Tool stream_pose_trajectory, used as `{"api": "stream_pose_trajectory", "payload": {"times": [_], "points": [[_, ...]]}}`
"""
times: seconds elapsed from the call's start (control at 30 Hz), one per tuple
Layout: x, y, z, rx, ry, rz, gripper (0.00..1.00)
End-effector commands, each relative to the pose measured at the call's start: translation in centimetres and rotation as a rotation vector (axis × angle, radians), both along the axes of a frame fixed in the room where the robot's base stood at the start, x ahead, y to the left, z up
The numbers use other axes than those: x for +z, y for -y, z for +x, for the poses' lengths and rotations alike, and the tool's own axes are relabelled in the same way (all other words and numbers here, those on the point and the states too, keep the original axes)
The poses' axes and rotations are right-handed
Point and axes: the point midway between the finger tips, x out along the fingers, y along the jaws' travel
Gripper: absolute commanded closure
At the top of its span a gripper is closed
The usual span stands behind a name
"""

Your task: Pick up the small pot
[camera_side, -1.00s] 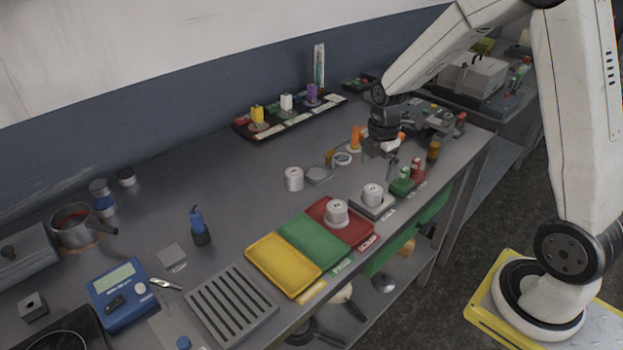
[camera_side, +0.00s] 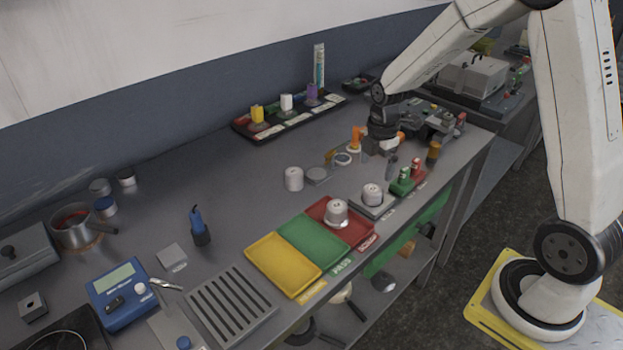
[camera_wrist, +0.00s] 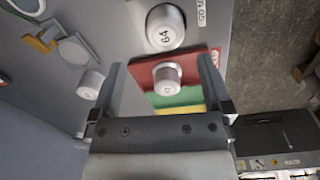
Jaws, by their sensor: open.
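A small metal pot (camera_side: 75,226) with a dark handle and reddish contents stands at the far left of the bench. Three pale, lidded cylindrical pots are nearer: one on the bare bench (camera_side: 294,179), one on a grey plate (camera_side: 372,194), one on the red tray (camera_side: 336,212). I cannot tell which pot the task means. My gripper (camera_side: 380,156) hangs over the right part of the bench. In the wrist view my gripper (camera_wrist: 161,72) is open and empty, and the red-tray pot (camera_wrist: 168,78) appears between its fingers, farther off. The pot marked "G4" (camera_wrist: 165,27) is above.
Red (camera_side: 355,234), green (camera_side: 322,250) and yellow (camera_side: 290,277) trays lie along the front edge. Small red and green blocks (camera_side: 404,182) lie right of the plate. Open bench lies left of centre.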

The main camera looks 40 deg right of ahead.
Motion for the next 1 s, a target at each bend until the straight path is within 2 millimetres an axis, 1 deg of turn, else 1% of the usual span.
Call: {"api": "stream_pose_trajectory", "payload": {"times": [0.2, 0.3, 0.53, 0.67, 1.0], "points": [[-1.7, 0.0, 0.0, 0.000, -0.003, 0.000, 0.00], [-2.2, 0.0, -0.1, 0.000, -0.002, 0.000, 0.00], [-2.5, 0.0, -0.1, 0.000, -0.001, 0.000, 0.00], [-3.2, -0.1, -0.2, 0.000, -0.004, 0.001, 0.00], [-6.7, -0.2, -0.5, 0.000, -0.004, 0.001, 0.00]]}}
